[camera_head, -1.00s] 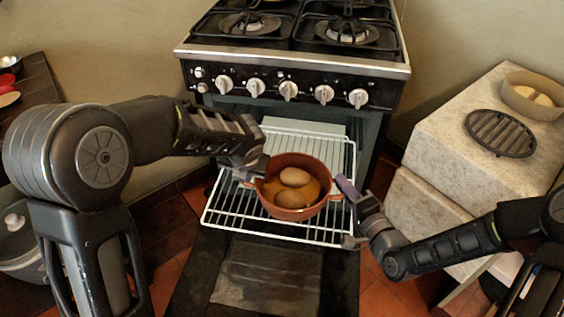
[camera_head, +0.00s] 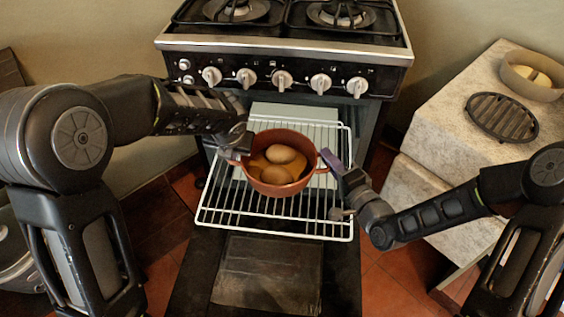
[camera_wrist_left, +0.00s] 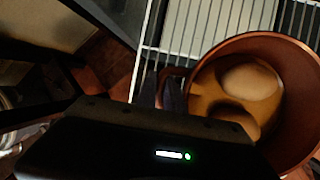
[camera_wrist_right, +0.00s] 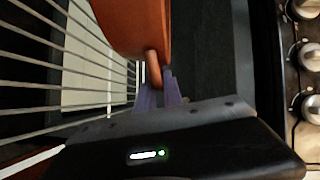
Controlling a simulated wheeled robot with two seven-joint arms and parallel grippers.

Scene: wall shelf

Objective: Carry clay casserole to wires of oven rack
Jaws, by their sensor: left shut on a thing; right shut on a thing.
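The clay casserole (camera_head: 285,187) is a round reddish-brown pot with eggs inside, seen over the pulled-out oven rack (camera_head: 218,203). My left gripper (camera_head: 238,158) is shut on its left handle; the left wrist view shows the pot (camera_wrist_left: 292,58) and its handle (camera_wrist_left: 172,86), with the fingers mostly hidden. My right gripper (camera_head: 330,163), with purple fingertips, is shut on the right handle; the right wrist view shows the fingers (camera_wrist_right: 158,92) around that handle (camera_wrist_right: 153,67). The pot looks about level. I cannot tell whether its base touches the rack wires (camera_wrist_right: 55,60).
The open oven door (camera_head: 265,275) lies below the rack. The stove knobs (camera_head: 283,80) are just behind. A pale tray (camera_head: 300,113) shows at the back of the rack. At right, a stone counter (camera_head: 440,130) holds a black round grate (camera_head: 502,116) and a bowl (camera_head: 530,82).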

